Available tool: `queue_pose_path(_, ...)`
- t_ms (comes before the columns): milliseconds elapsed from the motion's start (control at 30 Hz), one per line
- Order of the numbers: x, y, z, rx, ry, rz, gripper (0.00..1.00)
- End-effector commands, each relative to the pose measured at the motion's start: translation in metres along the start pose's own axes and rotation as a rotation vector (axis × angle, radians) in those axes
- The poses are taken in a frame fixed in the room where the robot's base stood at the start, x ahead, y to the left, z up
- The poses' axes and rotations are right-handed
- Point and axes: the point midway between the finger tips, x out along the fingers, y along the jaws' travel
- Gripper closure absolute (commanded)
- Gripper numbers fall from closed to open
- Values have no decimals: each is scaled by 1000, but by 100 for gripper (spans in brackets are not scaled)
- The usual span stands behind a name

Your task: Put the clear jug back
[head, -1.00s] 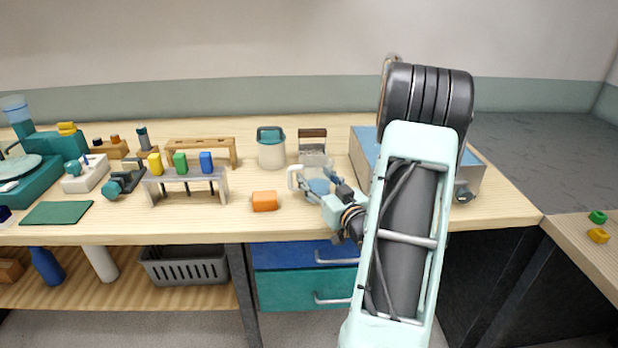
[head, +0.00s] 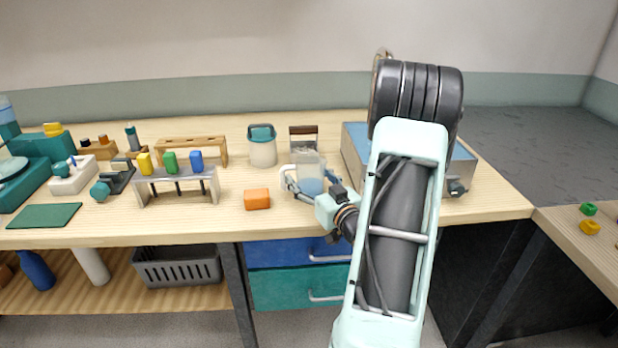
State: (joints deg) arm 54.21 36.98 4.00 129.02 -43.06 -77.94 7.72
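The clear jug (head: 309,168) stands upright on or just above the bench, in front of a small brown-backed rack. It is see-through, with something blue in its lower part and a pale handle on its left. My gripper (head: 311,187) is at the jug's front, low down, with its fingers reaching around the lower body. The see-through wall, the handle and the fingers overlap, so I cannot tell whether the fingers press on the jug. I cannot tell whether the jug's base touches the bench.
An orange block (head: 257,199) lies left of the jug. A teal-lidded canister (head: 262,150) stands behind left, and the brown-backed rack (head: 303,136) behind. A blue-topped metal box (head: 356,146) is close on the right, partly behind my arm. Bench between the orange block and the front edge is clear.

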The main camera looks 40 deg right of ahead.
Motion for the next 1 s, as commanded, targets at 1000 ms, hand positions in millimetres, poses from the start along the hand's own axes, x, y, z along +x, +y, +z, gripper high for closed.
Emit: queue_pose_path(1000,-120,0,-3,0,1,0,33)
